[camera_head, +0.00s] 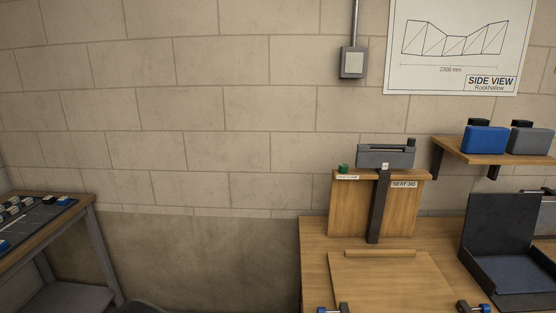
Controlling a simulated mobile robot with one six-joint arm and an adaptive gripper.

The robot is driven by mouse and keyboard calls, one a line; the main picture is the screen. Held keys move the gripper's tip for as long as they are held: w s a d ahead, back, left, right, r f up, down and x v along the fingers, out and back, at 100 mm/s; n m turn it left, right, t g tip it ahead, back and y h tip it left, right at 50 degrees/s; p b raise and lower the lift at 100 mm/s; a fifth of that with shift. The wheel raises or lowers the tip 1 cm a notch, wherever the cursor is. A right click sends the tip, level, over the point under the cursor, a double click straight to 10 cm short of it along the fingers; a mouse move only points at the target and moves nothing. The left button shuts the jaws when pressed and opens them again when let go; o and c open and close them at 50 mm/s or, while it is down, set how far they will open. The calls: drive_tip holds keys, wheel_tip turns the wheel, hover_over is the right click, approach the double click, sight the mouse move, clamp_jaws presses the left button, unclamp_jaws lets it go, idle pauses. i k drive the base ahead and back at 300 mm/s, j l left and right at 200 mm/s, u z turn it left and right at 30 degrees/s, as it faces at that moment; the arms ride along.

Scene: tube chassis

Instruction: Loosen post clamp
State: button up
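A small green knob (343,168) sits at the top left of an upright wooden board (346,208) on the workbench. A small white label (347,177) is just below the knob; its text is too small to read surely. A grey block-like fixture (385,157) with a dark bar on top sits at the board's top, above a dark vertical post (379,210). A label reading "SEAT JIG" (404,184) is right of the post. I cannot tell how tight the clamp is. My gripper is not in view.
The wooden workbench (314,259) carries a flat board (390,280) with blue-and-dark clamps near its front corners. An open dark case (503,241) stands right. A wall shelf (500,157) holds blue and grey boxes. A side table (75,224) with small parts is left; floor between.

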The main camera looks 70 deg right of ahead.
sight(343, 168)
drive_tip(key=i+l+z, duration=0.1)
drive_tip(key=i+z, duration=0.5)
drive_tip(key=z, duration=0.25)
drive_tip(key=i+j+z, duration=0.1)
drive_tip(key=i+z, duration=0.3)
drive_tip(key=i+j+z, duration=0.2)
drive_tip(key=z, duration=0.2)
